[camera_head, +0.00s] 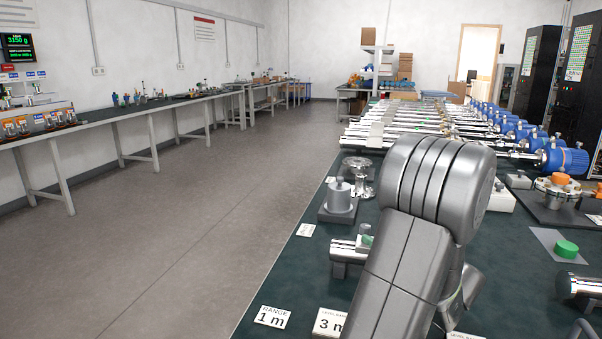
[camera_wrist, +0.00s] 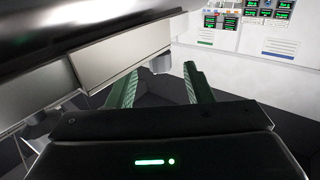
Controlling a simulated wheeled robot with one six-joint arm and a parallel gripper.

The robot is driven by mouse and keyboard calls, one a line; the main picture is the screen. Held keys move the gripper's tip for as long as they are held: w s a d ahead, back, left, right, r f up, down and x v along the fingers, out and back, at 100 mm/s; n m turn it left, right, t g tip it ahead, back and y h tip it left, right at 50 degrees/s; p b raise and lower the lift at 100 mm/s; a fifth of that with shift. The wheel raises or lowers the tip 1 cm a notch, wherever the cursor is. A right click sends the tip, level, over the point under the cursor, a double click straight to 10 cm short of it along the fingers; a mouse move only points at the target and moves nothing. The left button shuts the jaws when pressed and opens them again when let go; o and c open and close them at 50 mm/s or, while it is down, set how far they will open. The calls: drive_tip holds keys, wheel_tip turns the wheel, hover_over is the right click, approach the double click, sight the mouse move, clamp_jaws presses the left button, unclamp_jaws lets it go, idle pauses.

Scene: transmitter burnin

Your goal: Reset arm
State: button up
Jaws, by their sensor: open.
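My arm rises large in the head view, in front of the dark green bench top (camera_head: 282,291). Its end is not visible there. In the wrist view my gripper (camera_wrist: 157,82) shows two green-edged fingers spread apart with nothing between them. The gripper is open and empty. A grey-white panel (camera_wrist: 120,55) is close on the left of the wrist view, beside the left finger. I cannot tell whether they touch.
On the bench are a grey cylinder on a base (camera_head: 340,198), a green cap (camera_head: 566,249) and a row of blue-headed transmitters (camera_head: 567,158). Another long bench (camera_head: 150,108) runs along the left wall. The floor (camera_head: 190,215) between is clear. Wall displays (camera_wrist: 262,10) show in the wrist view.

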sight(366, 226)
drive_tip(key=b+x, duration=0.1)
drive_tip(key=x, duration=0.6)
drive_tip(key=shift+a+f, duration=0.15)
drive_tip(key=shift+f+m+t+h+b, duration=0.1)
drive_tip(key=shift+m+t+h+b, duration=0.3)
drive_tip(key=shift+b, duration=0.35)
drive_tip(key=shift+s+m+h+b, duration=0.1)
drive_tip(key=shift+m+h+b, duration=0.2)
drive_tip(key=shift+h+b, duration=0.15)
drive_tip(key=m+t+h+b, duration=0.1)
drive_tip(key=m+h+b, duration=0.1)
drive_tip(key=h+b, duration=0.1)
drive_tip(key=d+m+t+h+b, duration=0.1)
drive_tip(key=m+h+b, duration=0.1)
drive_tip(key=h+b, duration=0.2)
drive_tip(key=shift+m+t+b, duration=0.3)
drive_tip(key=shift+b, duration=0.05)
drive_tip(key=shift+w+m+h+b, duration=0.2)
drive_tip(key=shift+m+h+b, duration=0.2)
drive_tip(key=shift+h, duration=0.25)
drive_tip(key=shift+d+r+m+h, duration=0.15)
drive_tip(key=shift+r+m+h, duration=0.15)
drive_tip(key=shift+h, duration=0.2)
drive_tip(key=shift+d+r+m+h+p, duration=0.15)
drive_tip(key=shift+m+h+p, duration=0.25)
drive_tip(key=shift+m+h, duration=0.65)
drive_tip(key=shift+d+m+g+h+p, duration=0.15)
drive_tip(key=shift+m+g+h+p, duration=0.35)
drive_tip(key=shift+h+p, duration=1)
